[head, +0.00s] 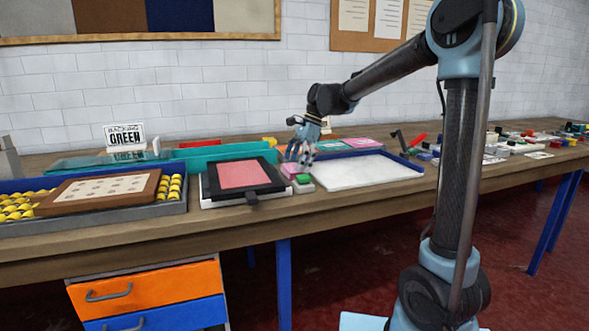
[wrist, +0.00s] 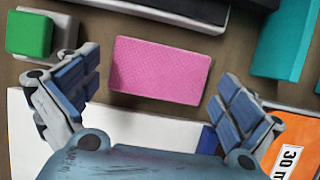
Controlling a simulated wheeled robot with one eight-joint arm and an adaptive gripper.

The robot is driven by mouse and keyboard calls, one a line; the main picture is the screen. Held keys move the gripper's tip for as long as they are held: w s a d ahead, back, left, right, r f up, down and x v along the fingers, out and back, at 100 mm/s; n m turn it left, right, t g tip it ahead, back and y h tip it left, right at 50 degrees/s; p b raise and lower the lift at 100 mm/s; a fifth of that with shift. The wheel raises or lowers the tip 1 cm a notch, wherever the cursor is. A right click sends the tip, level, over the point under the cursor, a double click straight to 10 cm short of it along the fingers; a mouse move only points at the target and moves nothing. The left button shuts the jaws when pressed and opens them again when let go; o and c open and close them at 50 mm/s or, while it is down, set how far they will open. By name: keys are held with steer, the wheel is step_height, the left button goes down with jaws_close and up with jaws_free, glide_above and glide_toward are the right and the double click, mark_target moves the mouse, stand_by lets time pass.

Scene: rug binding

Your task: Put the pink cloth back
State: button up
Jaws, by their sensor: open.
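A pink cloth (wrist: 160,70), a flat rectangle with a fine woven pattern, lies on the wooden bench between the black frame and the white tray. In the head view it shows as a small pink patch (head: 289,170) partly behind my gripper (head: 302,156). My gripper points down above the cloth. In the wrist view its fingers (wrist: 158,85) are spread, one towards each end of the cloth, with nothing held. I cannot tell the exact height of the fingertips above it. A black frame (head: 265,187) with a larger pink panel (head: 238,173) stands to the left.
A green block (head: 303,179) on a white base sits close to the cloth. A white tray (head: 365,172) with a blue rim lies right of it. Teal pieces (head: 222,154) lie behind. An orange item marked "30" (wrist: 291,140) is near one finger. A box of yellow rolls (head: 85,214) stands left.

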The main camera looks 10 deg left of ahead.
steer(key=v, duration=1.1)
steer(key=s+d+f+n+t, duration=0.1)
steer(key=s+d+f, duration=0.1)
steer(key=d, duration=0.5)
steer(key=s+d+f+n+h, duration=0.1)
steer(key=s+d+f+n, duration=0.1)
steer(key=s+d, duration=0.3)
steer(key=s+d+f+n+t, duration=0.1)
steer(key=s+d+f+n, duration=0.1)
steer(key=d, duration=0.7)
steer(key=shift+s+d+f+t, duration=0.1)
steer(key=shift+s+f+t, duration=0.2)
steer(key=shift+s+f, duration=0.55)
steer(key=s+d+f+n+t+h, duration=0.2)
steer(key=s+d+f+n, duration=0.4)
steer(key=s+d+f, duration=0.8)
step_height(320, 180, down, 4)
steer(key=shift+s+d+f+n+h, duration=0.15)
steer(key=shift+s+d+n+h, duration=0.3)
steer(key=shift+s, duration=0.3)
steer(key=shift+a, duration=0.1)
